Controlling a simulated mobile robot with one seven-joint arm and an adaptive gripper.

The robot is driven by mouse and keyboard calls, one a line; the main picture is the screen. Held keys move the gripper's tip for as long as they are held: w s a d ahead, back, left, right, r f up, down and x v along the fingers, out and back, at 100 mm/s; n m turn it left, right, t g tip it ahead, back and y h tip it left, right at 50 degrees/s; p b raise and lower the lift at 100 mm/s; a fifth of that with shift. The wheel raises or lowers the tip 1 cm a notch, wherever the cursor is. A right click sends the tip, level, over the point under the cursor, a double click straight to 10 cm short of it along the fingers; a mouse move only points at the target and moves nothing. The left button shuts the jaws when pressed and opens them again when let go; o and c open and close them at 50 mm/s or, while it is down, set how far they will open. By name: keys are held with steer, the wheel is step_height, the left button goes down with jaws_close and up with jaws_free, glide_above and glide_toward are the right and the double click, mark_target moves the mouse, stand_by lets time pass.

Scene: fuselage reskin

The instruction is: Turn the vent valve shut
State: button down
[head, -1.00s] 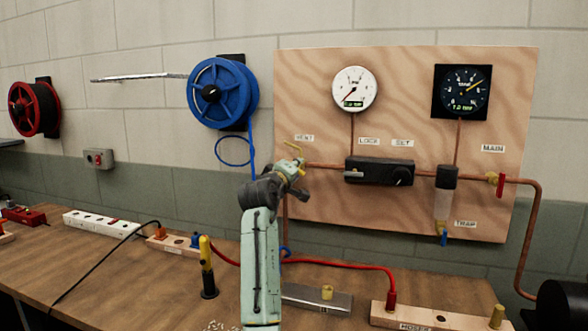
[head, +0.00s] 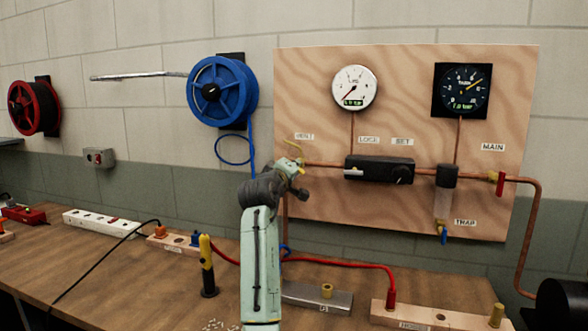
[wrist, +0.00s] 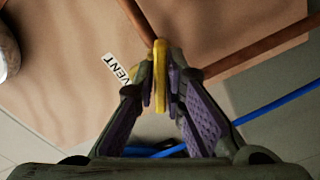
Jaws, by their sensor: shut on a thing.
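The vent valve's yellow handle (wrist: 160,72) stands between my fingers in the wrist view, beside the VENT label (wrist: 117,68). My gripper (wrist: 162,100) is shut on this handle, with a purple-padded finger on each side. In the head view my gripper (head: 296,167) is at the left edge of the wooden panel, below the VENT label (head: 304,136). A thin yellow piece (head: 293,146) shows just above my gripper there. My gripper and wrist hide most of the valve body in the head view.
The wooden panel (head: 440,90) carries a white gauge (head: 354,89), a dark gauge (head: 462,89), a black regulator (head: 378,170) and the red main valve handle (head: 500,185). A blue hose (wrist: 275,106) passes near my gripper. A bench (head: 120,270) with sockets and cables lies below.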

steer(key=m, duration=0.6)
steer(key=shift+b, duration=0.35)
steer(key=m, duration=0.5)
steer(key=shift+m+b, duration=0.3)
steer(key=c, duration=1.7)
jaws_free()
steer(key=shift+s, duration=0.1)
steer(key=v, duration=1.2)
